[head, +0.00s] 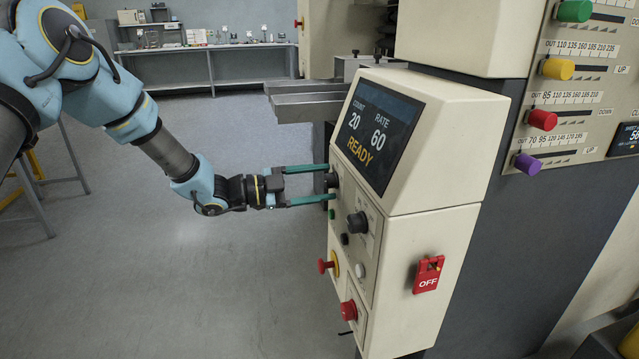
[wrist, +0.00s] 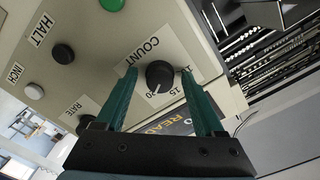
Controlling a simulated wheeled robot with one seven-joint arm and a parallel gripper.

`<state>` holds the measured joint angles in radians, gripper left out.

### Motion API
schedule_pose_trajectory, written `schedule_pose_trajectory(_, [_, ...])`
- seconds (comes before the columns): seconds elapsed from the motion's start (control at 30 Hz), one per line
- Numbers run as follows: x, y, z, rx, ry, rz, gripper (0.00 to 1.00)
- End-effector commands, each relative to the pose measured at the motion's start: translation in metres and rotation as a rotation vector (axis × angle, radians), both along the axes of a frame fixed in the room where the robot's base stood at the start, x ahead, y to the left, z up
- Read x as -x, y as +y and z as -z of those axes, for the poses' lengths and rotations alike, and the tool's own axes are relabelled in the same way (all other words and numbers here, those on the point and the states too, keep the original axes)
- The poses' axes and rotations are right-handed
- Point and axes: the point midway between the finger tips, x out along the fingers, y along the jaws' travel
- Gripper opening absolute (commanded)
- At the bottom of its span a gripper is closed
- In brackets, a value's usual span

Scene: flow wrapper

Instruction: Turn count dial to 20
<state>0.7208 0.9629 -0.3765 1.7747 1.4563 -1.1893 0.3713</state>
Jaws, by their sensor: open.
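The count dial (wrist: 160,77) is a round black knob on the cream control panel, with the label COUNT beside it in the wrist view. Its white pointer line is toward the 20 mark. In the head view the count dial (head: 332,180) is at the panel's left edge, partly behind my fingers. My gripper (head: 329,183) has its two teal fingers apart, reaching to the panel around the dial. In the wrist view the fingers (wrist: 164,84) are on either side of the knob with gaps visible. The display (head: 374,136) reads COUNT 20, RATE 60, READY.
The rate dial (head: 357,223) is a black knob to the lower right. Red knobs (head: 326,265) (head: 348,310), a white button (head: 360,270) and a red OFF switch (head: 428,275) are on the cabinet. Coloured slider knobs (head: 543,120) are at right. The floor at left is open.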

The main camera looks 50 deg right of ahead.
Motion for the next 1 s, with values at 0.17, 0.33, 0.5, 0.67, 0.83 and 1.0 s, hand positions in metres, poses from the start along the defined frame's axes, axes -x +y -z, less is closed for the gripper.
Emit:
schedule_pose_trajectory(0.17, [-0.009,0.010,0.000,0.000,0.000,-0.003,0.70])
schedule_pose_trajectory(0.33, [-0.029,0.034,0.001,-0.002,0.000,-0.004,0.70])
schedule_pose_trajectory(0.5, [-0.050,0.060,0.000,-0.001,-0.001,-0.004,0.70])
schedule_pose_trajectory(0.67, [-0.063,0.076,0.000,0.000,0.000,-0.001,0.70])
schedule_pose_trajectory(0.83, [-0.068,0.084,0.000,0.000,0.000,0.000,0.70])
schedule_pose_trajectory(1.0, [-0.069,0.084,0.000,0.000,0.000,0.000,0.70])
